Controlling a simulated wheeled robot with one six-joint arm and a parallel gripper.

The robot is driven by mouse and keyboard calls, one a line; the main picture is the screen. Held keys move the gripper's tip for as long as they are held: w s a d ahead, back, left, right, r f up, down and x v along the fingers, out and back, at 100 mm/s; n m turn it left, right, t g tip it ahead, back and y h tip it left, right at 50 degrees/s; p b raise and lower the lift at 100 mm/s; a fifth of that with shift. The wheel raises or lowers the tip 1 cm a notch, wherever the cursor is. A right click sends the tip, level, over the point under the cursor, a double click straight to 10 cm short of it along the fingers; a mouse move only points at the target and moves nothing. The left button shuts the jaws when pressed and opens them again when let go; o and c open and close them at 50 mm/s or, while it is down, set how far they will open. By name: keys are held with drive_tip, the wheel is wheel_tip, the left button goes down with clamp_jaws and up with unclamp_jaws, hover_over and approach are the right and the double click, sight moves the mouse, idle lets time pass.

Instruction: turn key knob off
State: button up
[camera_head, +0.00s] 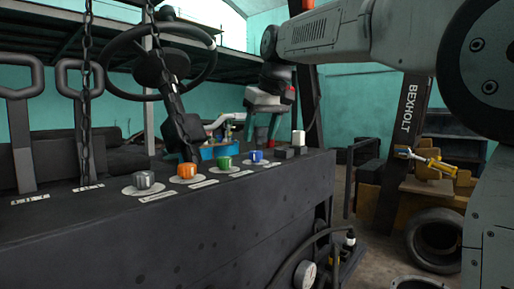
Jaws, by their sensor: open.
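A dark console (120,225) carries a row of knobs on round pale plates: a grey knob (144,180), an orange knob (187,171), a green knob (225,163) and a blue knob (256,156). Small labels lie in front of them, too small to read, so I cannot tell which one is the key knob. My gripper (261,138) points down with its teal fingers apart and empty. In the picture it appears just above the blue knob; its exact depth is unclear.
A black steering wheel (107,68) on its column and hanging chains (82,100) stand at the left, with two loop-handled levers (21,130) (80,120). A white-topped switch (298,138) and small dark blocks sit right of the blue knob.

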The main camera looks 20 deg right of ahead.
sight(257, 152)
drive_tip(key=x, duration=0.5)
drive_tip(key=shift+c, duration=0.4)
drive_tip(key=c, duration=0.9)
